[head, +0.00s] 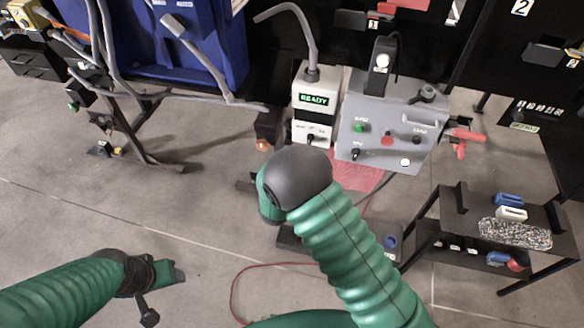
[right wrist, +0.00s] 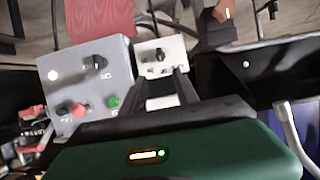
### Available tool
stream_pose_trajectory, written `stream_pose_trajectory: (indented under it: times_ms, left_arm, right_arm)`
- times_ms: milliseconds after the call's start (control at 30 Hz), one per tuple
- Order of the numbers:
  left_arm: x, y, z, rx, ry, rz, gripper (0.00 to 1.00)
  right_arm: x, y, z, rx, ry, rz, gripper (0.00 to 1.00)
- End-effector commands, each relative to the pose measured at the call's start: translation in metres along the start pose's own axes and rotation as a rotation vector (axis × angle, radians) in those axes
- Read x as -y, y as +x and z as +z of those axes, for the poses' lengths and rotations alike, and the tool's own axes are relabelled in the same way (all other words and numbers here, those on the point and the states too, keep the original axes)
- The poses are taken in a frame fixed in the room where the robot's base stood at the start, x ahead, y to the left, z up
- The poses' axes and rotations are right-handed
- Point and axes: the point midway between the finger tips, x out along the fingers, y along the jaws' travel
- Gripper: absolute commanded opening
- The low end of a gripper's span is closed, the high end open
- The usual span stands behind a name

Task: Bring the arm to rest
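My right arm comes up from the bottom right of the head view in a green ribbed sleeve (head: 345,245). It ends in a dark grey wrist cap (head: 295,178), which hides the right gripper there. In the right wrist view the dark fingers of my right gripper (right wrist: 163,75) stand apart, with nothing seen held between them. They point towards the white READY box (right wrist: 160,50), which appears upside down there. My left gripper (head: 155,285) hangs low at the left over the floor. Its fingers are too unclear to judge, and nothing shows in it.
The white READY box (head: 313,100) stands beside a grey control box (head: 388,115) with knobs and buttons. A red clamp-like tool (head: 462,138) is at its right. A black shelf (head: 455,215) stands at the right. Grey floor (head: 190,215) is clear between my arms.

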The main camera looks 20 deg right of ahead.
Motion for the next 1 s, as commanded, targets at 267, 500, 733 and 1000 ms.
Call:
stream_pose_trajectory:
  times_ms: [267, 500, 733, 1000]
  left_arm:
    - [0.000, -0.001, -0.001, 0.000, 0.001, 0.000, 0.59]
    - [0.000, -0.001, -0.001, 0.000, 0.001, 0.000, 0.59]
    - [0.000, -0.018, -0.004, 0.000, 0.000, 0.000, 0.59]
    - [0.000, -0.041, -0.010, 0.000, 0.000, 0.000, 0.59]
  right_arm:
    - [0.001, 0.000, -0.002, -0.002, -0.001, 0.000, 0.36]
    - [0.002, -0.002, -0.003, -0.003, -0.002, 0.000, 0.36]
    - [0.011, -0.039, -0.029, 0.234, -0.006, -0.195, 0.36]
    - [-0.081, -0.205, -0.018, 0.781, -0.317, -0.430, 0.36]
